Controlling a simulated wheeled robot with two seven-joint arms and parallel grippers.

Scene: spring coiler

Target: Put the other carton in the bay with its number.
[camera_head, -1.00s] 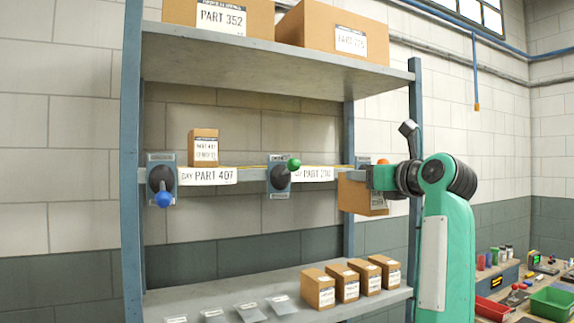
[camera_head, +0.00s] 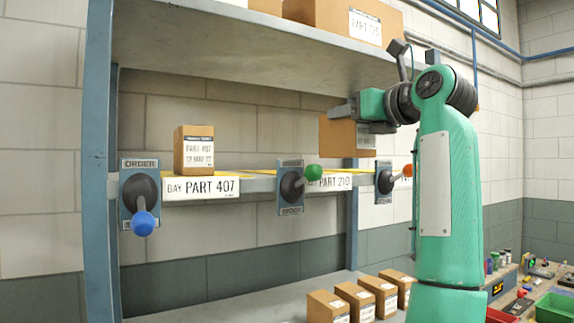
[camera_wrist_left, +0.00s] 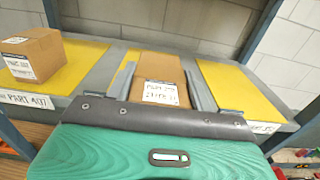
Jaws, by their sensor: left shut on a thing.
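My left gripper (camera_head: 347,114) is shut on a brown carton (camera_head: 337,135), holding it above the middle shelf near the right of the bay labelled PART 210 (camera_head: 332,182). In the left wrist view the held carton (camera_wrist_left: 158,68) sits between the two grey fingers, over a yellow bay mat; its label is too small to read surely. The other carton, PART 407 (camera_head: 194,150), stands upright in the bay labelled PART 407 (camera_head: 202,187). It also shows at left in the wrist view (camera_wrist_left: 34,55). My right gripper is not in view.
Levers with blue (camera_head: 142,223), green (camera_head: 312,173) and orange (camera_head: 407,170) knobs stick out along the shelf front. The upper shelf (camera_head: 230,50) hangs above the bays. Several small cartons (camera_head: 375,296) stand on the lower shelf. The right yellow mat (camera_wrist_left: 235,88) is bare.

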